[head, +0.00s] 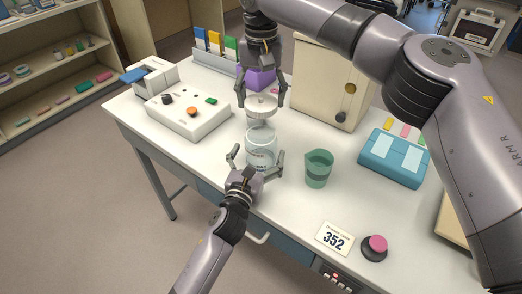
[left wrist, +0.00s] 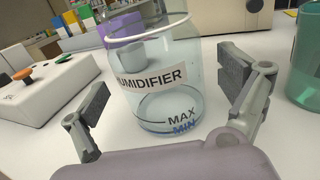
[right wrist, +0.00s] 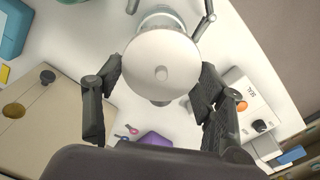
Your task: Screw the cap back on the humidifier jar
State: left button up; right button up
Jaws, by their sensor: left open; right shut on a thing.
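The clear humidifier jar (head: 261,158) stands upright on the table, with "HUMIDIFIER", MAX and MIN marks showing in the left wrist view (left wrist: 165,88). My left gripper (head: 257,157) is open, its fingers on either side of the jar with visible gaps in the left wrist view (left wrist: 168,95). My right gripper (head: 261,92) is shut on the round white cap (head: 261,106), above the jar's mouth. The cap's top with its small centre knob faces the right wrist camera (right wrist: 162,55) and hides most of the jar. The jar's rim looks uncapped in the left wrist view.
A green beaker (head: 318,168) stands close to the right of the jar. A white control box (head: 188,115) lies to the left, a purple block (head: 259,77) and beige cabinet (head: 322,82) behind. A blue case (head: 394,158), number card (head: 335,239) and pink button (head: 377,244) are at right.

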pick_arm(q)
jog(key=shift+x, duration=0.95)
jog(key=shift+c, duration=0.5)
jog(key=c, duration=1.7)
pick_arm(e)
jog(key=shift+f, duration=2.45)
jog(key=shift+f, duration=0.9)
jog(key=shift+f, duration=0.55)
